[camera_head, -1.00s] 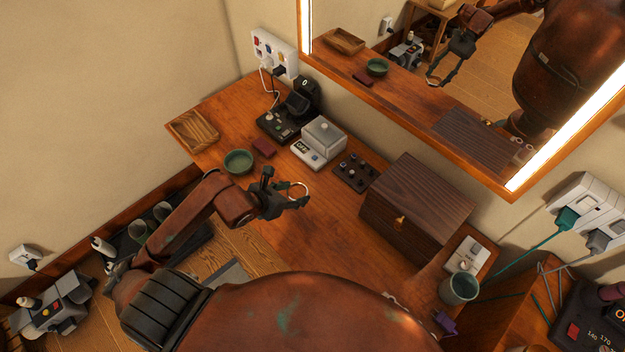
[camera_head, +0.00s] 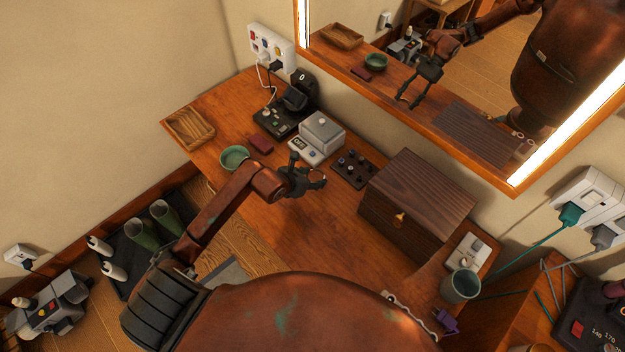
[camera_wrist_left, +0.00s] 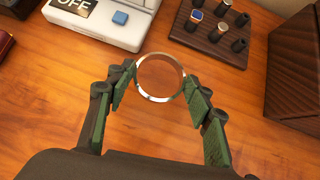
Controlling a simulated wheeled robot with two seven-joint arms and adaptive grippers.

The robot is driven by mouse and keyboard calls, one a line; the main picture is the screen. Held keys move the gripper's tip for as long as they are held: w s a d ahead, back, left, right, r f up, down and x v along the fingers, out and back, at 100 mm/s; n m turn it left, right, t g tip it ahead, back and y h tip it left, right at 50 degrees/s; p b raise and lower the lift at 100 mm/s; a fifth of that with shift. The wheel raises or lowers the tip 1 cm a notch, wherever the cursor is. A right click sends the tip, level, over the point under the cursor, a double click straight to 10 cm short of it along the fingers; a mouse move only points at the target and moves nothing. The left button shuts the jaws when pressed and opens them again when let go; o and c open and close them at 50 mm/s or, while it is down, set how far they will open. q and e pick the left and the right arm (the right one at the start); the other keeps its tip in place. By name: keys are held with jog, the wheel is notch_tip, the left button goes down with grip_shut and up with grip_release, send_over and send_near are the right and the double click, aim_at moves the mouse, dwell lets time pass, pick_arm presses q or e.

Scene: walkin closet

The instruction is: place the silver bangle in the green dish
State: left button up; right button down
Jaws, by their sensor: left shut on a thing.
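The silver bangle (camera_wrist_left: 160,97) is a thin shiny ring held between the green-padded fingertips of my left gripper (camera_wrist_left: 160,88) in the left wrist view. In the head view my left gripper (camera_head: 316,180) is above the wooden counter, and part of the bangle (camera_head: 320,177) shows at its fingertips. The green dish (camera_head: 235,157) is a small round bowl on the counter, to the left of the gripper and apart from it. The dish looks empty and does not show in the left wrist view. My right gripper is not in view.
A wooden tray (camera_head: 189,129) and a dark red small box (camera_head: 260,144) lie near the dish. A white device with a grey lid (camera_head: 322,131), a ring stand (camera_head: 354,169) and a large wooden box (camera_head: 416,205) stand along the mirror side. Bare counter lies under the gripper.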

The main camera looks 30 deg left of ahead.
pick_arm(q)
jog(key=shift+f, duration=0.85)
jog(key=shift+f, duration=0.1)
jog(key=o, duration=1.1)
